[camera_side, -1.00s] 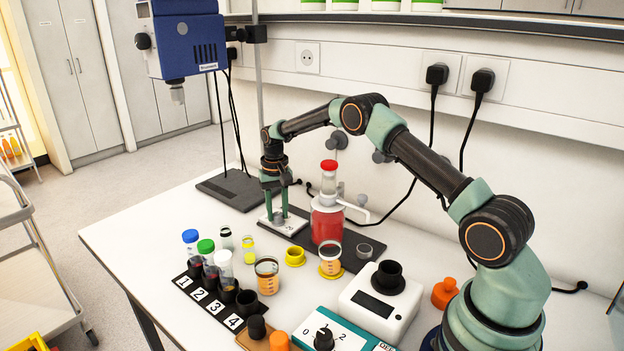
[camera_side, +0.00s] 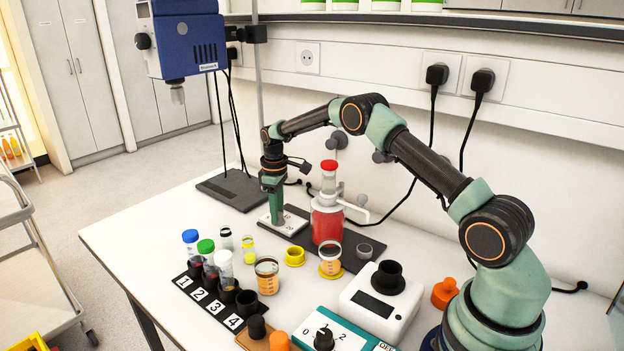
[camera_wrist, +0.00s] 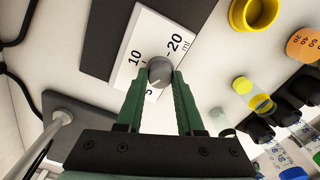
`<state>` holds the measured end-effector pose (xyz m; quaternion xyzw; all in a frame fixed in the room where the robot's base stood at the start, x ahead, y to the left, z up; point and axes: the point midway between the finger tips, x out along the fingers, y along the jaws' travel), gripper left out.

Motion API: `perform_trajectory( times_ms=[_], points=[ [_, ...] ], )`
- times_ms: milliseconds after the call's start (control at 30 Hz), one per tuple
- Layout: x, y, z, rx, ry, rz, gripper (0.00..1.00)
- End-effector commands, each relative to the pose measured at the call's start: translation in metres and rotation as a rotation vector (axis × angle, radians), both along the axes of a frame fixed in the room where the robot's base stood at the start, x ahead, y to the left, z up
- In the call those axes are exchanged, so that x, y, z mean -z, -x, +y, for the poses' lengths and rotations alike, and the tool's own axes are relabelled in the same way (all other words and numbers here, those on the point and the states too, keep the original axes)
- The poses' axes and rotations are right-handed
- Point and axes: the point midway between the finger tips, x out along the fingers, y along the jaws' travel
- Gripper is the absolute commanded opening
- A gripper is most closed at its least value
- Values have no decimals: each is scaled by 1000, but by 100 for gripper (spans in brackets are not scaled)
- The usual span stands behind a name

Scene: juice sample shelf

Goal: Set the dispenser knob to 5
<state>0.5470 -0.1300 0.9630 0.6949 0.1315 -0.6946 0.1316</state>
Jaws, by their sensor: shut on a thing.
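The grey dispenser knob (camera_wrist: 159,70) sits on a white dial plate (camera_wrist: 128,72) marked 5, 10 and 20 ml. My gripper (camera_wrist: 160,76) is shut on the knob, one green finger on each side. The 5 lies just below the knob in the wrist view and the 10 to its upper left; I cannot tell which mark its pointer is at. In the side view my gripper (camera_side: 277,220) stands upright over the dial plate (camera_side: 292,225) and hides the knob. The dispenser bottle (camera_side: 327,224) with red liquid stands right of it on the dark base.
A yellow ring (camera_side: 294,257) and a cup (camera_side: 330,260) stand in front of the dispenser. A numbered rack (camera_side: 212,303) with capped tubes is at the front left. A white device (camera_side: 380,306) and a 0-1-2 dial box (camera_side: 345,332) are at the front right.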

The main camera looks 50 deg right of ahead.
Motion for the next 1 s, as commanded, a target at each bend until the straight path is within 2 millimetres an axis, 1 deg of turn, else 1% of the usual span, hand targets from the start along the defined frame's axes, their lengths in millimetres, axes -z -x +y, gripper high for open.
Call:
perform_trajectory(
  times_ms=[200,500,733,1000],
  points=[
    [-2,1,1,-199,-1,4,0],
    [-2,1,1,-411,-1,3,0],
    [-2,1,1,-503,-1,3,0],
    [-2,1,0,-540,-1,3,0]
  ],
)
